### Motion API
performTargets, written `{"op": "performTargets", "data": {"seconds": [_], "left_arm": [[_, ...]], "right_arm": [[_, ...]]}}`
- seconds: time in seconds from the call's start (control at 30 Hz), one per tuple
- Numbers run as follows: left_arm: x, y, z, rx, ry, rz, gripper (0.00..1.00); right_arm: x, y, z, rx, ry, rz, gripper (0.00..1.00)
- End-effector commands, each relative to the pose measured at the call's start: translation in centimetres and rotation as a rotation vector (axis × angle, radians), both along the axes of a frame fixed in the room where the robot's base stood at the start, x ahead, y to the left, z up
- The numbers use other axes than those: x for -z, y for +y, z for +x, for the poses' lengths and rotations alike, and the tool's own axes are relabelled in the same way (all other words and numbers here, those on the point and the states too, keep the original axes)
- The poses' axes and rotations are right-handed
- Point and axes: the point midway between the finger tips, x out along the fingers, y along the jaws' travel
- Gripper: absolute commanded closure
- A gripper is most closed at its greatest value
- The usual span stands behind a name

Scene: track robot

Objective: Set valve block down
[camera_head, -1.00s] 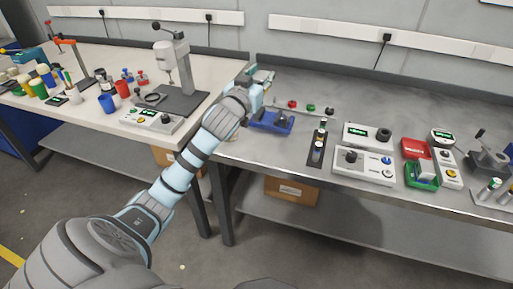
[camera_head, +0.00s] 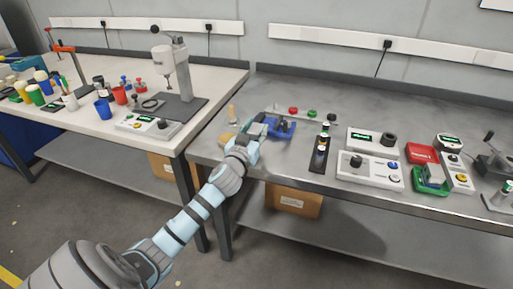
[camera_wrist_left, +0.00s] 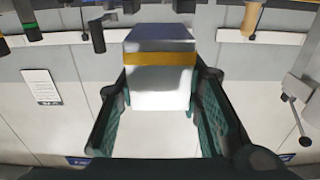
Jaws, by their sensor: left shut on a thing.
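My left gripper (camera_head: 258,127) is over the left part of the grey bench, next to a blue fixture (camera_head: 285,130). In the left wrist view, the gripper (camera_wrist_left: 160,84) is shut on the valve block (camera_wrist_left: 158,98), a box with a white body, a yellow band and a blue-grey end. The block sits between the two teal finger pads. In the head view the block is hidden or too small to tell from the gripper, and I cannot tell whether it touches anything. My right gripper is out of view.
The grey bench (camera_head: 345,104) carries a dark strip with small parts (camera_head: 320,152), a control box (camera_head: 368,168), and red (camera_head: 420,153) and green trays. A drill press (camera_head: 176,75) stands on the left bench.

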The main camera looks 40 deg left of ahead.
Motion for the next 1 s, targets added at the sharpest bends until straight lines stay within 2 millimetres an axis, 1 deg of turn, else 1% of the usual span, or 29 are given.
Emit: {"op": "performTargets", "data": {"seconds": [0.2, 0.4, 0.57, 0.6, 0.7, 1.0], "left_arm": [[3.9, 0.0, 0.0, 0.001, 0.001, 0.000, 1.00], [3.7, -0.1, 0.0, 0.002, -0.001, -0.001, 1.00], [4.1, 0.0, 0.0, 0.001, -0.001, -0.001, 1.00], [4.1, 0.0, 0.0, 0.001, 0.000, -0.001, 0.62], [4.1, 0.0, 0.0, 0.001, 0.001, -0.001, 0.47], [4.1, 0.0, 0.0, 0.001, 0.001, -0.001, 0.47]], "right_arm": [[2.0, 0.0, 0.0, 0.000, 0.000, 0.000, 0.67], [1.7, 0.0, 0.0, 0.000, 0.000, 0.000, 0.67], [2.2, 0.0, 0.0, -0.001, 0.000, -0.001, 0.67], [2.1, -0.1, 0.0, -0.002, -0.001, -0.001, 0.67], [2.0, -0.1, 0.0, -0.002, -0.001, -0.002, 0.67], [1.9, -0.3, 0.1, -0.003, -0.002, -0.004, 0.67]]}}
